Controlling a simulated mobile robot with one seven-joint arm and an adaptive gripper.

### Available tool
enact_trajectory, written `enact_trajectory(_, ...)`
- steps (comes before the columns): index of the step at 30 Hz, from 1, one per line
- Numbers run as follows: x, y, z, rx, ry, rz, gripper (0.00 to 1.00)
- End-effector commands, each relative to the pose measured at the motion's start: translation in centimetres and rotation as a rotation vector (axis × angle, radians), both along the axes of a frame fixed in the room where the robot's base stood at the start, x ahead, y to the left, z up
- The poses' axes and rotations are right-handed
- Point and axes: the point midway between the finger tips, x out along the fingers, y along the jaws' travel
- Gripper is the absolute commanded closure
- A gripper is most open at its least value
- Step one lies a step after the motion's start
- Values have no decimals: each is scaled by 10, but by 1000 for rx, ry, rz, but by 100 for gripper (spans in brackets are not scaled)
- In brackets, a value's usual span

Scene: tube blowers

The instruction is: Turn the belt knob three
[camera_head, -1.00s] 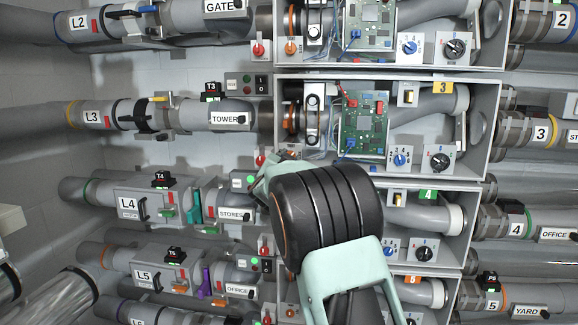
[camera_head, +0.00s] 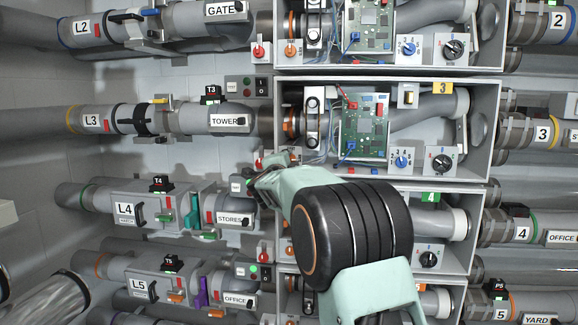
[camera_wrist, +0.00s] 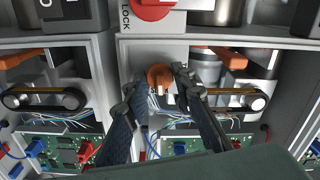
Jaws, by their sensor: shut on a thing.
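The belt knob three is the orange knob (camera_wrist: 160,77) on a grey plate, seen in the wrist view with a pale mark on its near side. The fingers of my gripper (camera_wrist: 155,82) stand on either side of it, shut on it. In the head view my gripper (camera_head: 268,172) reaches to the lower left corner of the box with the yellow 3 tag (camera_head: 442,87). There my gripper and wrist largely hide the knob.
A red LOCK knob (camera_wrist: 152,6) sits just beyond the orange knob in the wrist view. Green circuit boards (camera_wrist: 188,140) and loose wires lie close by the fingers. Box walls (camera_head: 385,78) divide the rows. Labelled tubes (camera_head: 190,118) run to the left.

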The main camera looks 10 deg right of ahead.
Motion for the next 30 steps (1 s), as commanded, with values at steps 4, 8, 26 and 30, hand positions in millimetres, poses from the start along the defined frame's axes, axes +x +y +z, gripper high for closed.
enact_trajectory(4, 0, 0, -1, 40, -11, -1, 100)
enact_trajectory(8, 0, 0, -1, 56, -16, -1, 100)
enact_trajectory(26, 0, 0, -1, 60, -19, 0, 69)
enact_trajectory(30, 0, 0, 0, 59, -18, 0, 69)
